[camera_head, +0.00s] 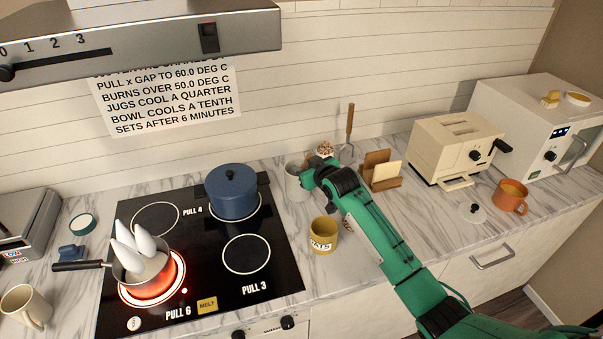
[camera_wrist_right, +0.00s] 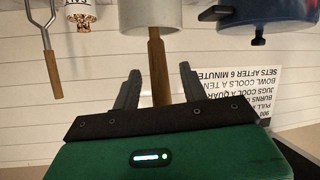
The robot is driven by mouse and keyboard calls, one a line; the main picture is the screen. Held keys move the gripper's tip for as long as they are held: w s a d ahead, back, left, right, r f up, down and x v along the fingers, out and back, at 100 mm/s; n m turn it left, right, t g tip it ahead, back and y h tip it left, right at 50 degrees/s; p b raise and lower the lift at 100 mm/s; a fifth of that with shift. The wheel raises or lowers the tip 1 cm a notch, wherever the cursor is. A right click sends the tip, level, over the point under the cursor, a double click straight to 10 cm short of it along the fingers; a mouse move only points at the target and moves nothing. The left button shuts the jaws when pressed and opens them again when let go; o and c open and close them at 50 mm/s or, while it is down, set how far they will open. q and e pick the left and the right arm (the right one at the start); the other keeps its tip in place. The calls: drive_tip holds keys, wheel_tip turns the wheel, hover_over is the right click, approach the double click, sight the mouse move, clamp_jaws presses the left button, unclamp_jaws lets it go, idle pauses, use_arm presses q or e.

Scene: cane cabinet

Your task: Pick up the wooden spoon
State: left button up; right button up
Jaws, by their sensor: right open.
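In the right wrist view, which is upside down, a wooden handle (camera_wrist_right: 157,60), seemingly the wooden spoon's, sticks out of a pale crock (camera_wrist_right: 150,14). My right gripper (camera_wrist_right: 160,82) is open, with one finger on each side of the handle and a gap showing on both sides. In the head view the crock (camera_head: 295,184) stands right of the hob, and my right gripper (camera_head: 309,168) is at its rim. The spoon cannot be made out there. My left gripper is not in view.
A wooden-handled fork (camera_head: 350,122) stands behind my right gripper, near a wooden rack (camera_head: 384,184). A yellow oats mug (camera_head: 323,236) is in front. A blue pot (camera_head: 232,192) and a saucepan on a glowing burner (camera_head: 147,289) are on the left. A toaster (camera_head: 440,150) stands right.

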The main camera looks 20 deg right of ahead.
clamp_jaws()
drive_tip(key=shift+r, duration=0.15)
